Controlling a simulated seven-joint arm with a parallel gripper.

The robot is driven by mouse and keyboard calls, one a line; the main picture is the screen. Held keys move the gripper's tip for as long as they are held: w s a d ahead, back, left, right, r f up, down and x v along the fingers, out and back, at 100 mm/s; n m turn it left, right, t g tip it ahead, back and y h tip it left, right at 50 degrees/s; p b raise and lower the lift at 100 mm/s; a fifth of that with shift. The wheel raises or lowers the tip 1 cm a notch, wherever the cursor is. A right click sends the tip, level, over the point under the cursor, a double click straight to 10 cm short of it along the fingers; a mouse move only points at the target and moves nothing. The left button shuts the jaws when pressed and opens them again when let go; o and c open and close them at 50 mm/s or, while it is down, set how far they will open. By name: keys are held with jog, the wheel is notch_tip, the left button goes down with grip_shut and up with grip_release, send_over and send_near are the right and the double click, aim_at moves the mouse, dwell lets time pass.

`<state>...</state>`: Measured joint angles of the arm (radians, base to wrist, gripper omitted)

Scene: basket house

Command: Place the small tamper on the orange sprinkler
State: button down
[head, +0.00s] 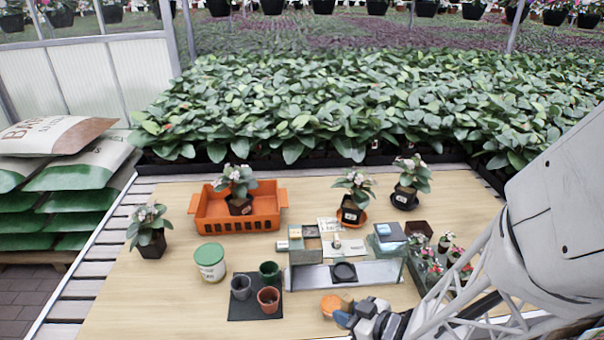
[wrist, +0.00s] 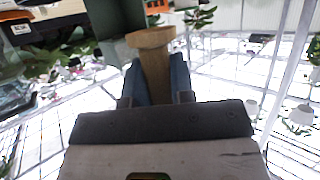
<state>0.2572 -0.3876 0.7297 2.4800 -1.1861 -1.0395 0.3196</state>
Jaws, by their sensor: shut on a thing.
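The small tamper (wrist: 153,62) is wooden, with a flat round end and a narrower stem. My gripper (wrist: 155,85) is shut on its stem between two blue fingers. In the head view, my gripper (head: 347,318) is at the front of the table, with the tamper's tan-orange round end (head: 332,302) showing beside its fingers. The tamper appears raised in front of the metal tray; its exact height cannot be told. I cannot clearly pick out an orange sprinkler in either view; my gripper and arm hide part of the table's front right.
A metal tray (head: 310,281) with a black ring lies behind my gripper. A black mat (head: 240,308) with several small pots is to the left. An orange crate (head: 267,207), potted plants and a green-lidded tub (head: 210,265) stand farther back. The table's front left is clear.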

jog(key=w, duration=0.5)
jog(key=w+a, duration=0.1)
jog(key=w, duration=0.2)
jog(key=shift+w+f, duration=0.1)
jog(key=shift+f, duration=0.3)
jog(key=shift+w, duration=0.5)
jog(key=shift+f, duration=1.8)
jog(key=shift+s+f, duration=0.1)
jog(key=c, duration=1)
grip_release()
jog(key=shift+v, duration=6)
